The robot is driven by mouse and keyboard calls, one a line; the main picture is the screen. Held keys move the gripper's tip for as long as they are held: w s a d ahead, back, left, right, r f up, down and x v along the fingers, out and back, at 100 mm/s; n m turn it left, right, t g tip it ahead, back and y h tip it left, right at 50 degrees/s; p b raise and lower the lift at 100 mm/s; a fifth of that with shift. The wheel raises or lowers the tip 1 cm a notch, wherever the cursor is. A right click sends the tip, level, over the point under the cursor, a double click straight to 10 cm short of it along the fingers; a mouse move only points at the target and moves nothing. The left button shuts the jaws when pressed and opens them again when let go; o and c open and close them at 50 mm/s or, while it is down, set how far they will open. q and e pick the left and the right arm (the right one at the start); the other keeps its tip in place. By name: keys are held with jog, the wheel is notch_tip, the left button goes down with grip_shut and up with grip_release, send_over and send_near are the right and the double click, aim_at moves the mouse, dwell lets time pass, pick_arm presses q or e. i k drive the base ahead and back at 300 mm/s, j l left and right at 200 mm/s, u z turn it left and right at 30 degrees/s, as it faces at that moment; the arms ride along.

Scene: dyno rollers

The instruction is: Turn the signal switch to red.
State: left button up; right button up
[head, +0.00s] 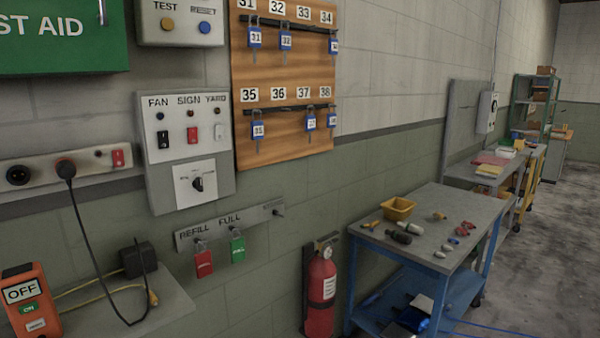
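A grey wall panel (151,185) hangs at the left in the head view, marked FAN, SIGN and YARD. A dark rotary knob (198,184) sits on a white plate in its lower part. The marks around the knob are too small to read, so I cannot tell its setting or whether it is the signal switch. Above it are a black rocker switch (163,139), a red rocker switch (192,135) and a pale rocker switch (218,132). Neither of my grippers is in view.
Below the panel, a rail holds a red tag (204,264) and a green tag (238,250). A shelf (170,306) at lower left bears an orange OFF box (30,300) and a cord. A fire extinguisher (320,290) and blue-framed workbench (432,262) stand right.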

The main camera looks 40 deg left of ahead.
aim_at(198, 182)
jog(key=i+l+u, duration=0.15)
jog(key=i, duration=0.35)
jog(key=i+l+u, duration=0.2)
jog(key=i, duration=0.3)
jog(key=i+l+u, duration=0.15)
jog(key=i, duration=0.35)
